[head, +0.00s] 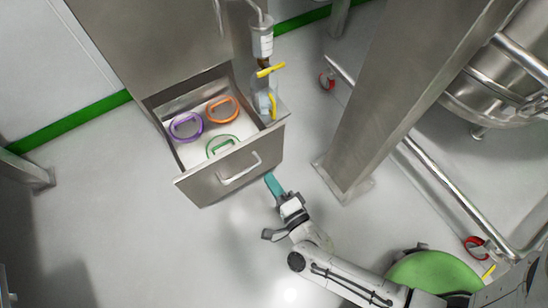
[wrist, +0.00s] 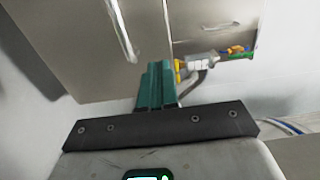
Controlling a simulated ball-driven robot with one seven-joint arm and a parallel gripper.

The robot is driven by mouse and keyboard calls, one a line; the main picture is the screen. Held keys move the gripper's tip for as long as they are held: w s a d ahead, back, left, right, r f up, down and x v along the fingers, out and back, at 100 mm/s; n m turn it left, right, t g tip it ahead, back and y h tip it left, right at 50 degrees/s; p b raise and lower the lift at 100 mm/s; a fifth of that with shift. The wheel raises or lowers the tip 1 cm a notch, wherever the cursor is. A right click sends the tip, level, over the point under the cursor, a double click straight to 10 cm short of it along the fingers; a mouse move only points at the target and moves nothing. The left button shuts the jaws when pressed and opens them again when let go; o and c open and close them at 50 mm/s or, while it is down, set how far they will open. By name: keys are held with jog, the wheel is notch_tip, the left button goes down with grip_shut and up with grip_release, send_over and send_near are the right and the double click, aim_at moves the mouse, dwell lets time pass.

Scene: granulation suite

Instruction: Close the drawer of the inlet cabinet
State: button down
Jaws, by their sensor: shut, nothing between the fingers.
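The steel inlet cabinet (head: 150,40) stands at the upper left in the head view, and its drawer (head: 231,170) is pulled open. Inside lie a purple-ringed, an orange-ringed and a green-ringed item. A bar handle (head: 240,170) is on the drawer front; it also shows in the wrist view (wrist: 122,28). My gripper (head: 272,182) is shut and empty, its teal fingers just outside the right end of the drawer front. In the wrist view my gripper (wrist: 155,85) overlaps the lower right part of the drawer front; whether it touches cannot be told.
Pipework with yellow-handled valves (head: 268,72) runs beside the drawer's right side. A steel column (head: 390,90) stands right of my gripper, with a wheeled frame and vessel (head: 490,85) beyond. Floor in front and left of the drawer is clear.

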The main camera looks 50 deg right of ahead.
aim_at(248, 147)
jog(key=b+x, duration=0.1)
jog(key=x, duration=0.9)
jog(key=shift+w+b, duration=0.1)
jog(key=shift+b, duration=0.25)
jog(key=shift+w, duration=0.15)
